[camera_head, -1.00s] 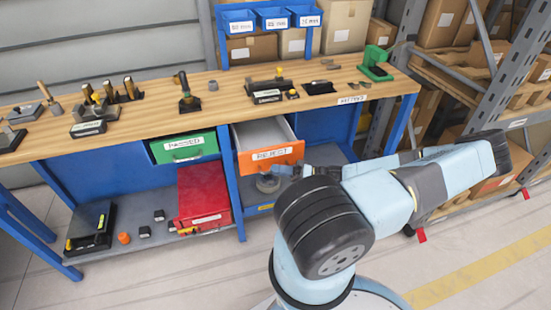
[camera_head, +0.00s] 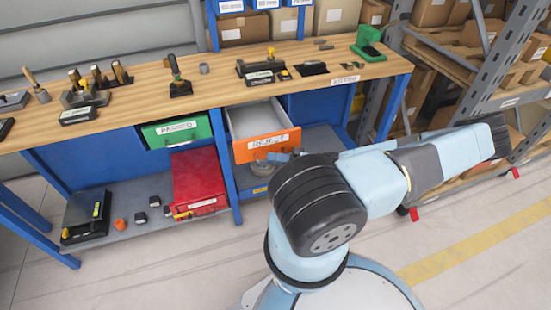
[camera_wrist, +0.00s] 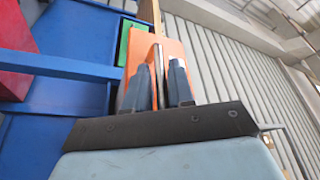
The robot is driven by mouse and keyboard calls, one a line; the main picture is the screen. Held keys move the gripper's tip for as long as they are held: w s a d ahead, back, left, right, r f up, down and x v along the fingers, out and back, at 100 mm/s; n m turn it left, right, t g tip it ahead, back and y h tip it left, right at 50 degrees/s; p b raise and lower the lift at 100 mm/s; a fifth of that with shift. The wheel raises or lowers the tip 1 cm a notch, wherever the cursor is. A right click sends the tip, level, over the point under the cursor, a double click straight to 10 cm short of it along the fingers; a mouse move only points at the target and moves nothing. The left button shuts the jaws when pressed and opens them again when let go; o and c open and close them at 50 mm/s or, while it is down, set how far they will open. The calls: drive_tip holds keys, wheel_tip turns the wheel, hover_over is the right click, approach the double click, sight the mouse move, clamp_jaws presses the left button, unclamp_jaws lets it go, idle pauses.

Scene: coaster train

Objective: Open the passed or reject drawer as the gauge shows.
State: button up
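The orange REJECT drawer (camera_head: 267,147) stands pulled out from under the workbench, and its grey inside looks empty. The green PASSED drawer (camera_head: 177,131) to its left looks shut. My gripper (camera_head: 283,158) is low at the front of the orange drawer, partly hidden by my arm. In the wrist view the orange drawer front (camera_wrist: 178,55) fills the space ahead. My gripper's two fingers (camera_wrist: 160,85) stand apart, with a thin bar-like handle (camera_wrist: 158,62) between them; firm contact is not clear. The green drawer (camera_wrist: 124,42) shows behind. I cannot make out a gauge reading.
The wooden bench top (camera_head: 215,85) carries several tools, blocks and a green stand (camera_head: 369,44). A red box (camera_head: 200,177) and a black case (camera_head: 86,218) are on the lower shelf. A shelving rack (camera_head: 478,85) stands at right. The floor in front is clear.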

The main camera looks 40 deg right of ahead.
drive_tip(key=v, duration=1.3)
drive_tip(key=shift+s+d, duration=0.2)
drive_tip(key=shift+s, duration=0.05)
drive_tip(key=w+a+r+g+h, duration=0.2)
drive_tip(key=a+r+g+h, duration=0.25)
drive_tip(key=r, duration=0.45)
drive_tip(key=w+a+r+n+g+h, duration=0.1)
drive_tip(key=w+a+r+g+h, duration=0.3)
drive_tip(key=r, duration=0.5)
drive_tip(key=w+a+r+g+h, duration=0.1)
drive_tip(key=a+r+g+h, duration=0.1)
drive_tip(key=r+g+h, duration=0.45)
drive_tip(key=s+a+r+t+h, duration=0.1)
drive_tip(key=s+a+r+t, duration=0.3)
drive_tip(key=a+r, duration=0.3)
drive_tip(key=s+a+r+t+h, duration=0.1)
drive_tip(key=s+a+r+t, duration=0.3)
drive_tip(key=r, duration=1)
drive_tip(key=a+t, duration=0.1)
drive_tip(key=a, duration=0.2)
drive_tip(key=shift+s+a, duration=0.2)
drive_tip(key=shift+s, duration=0.1)
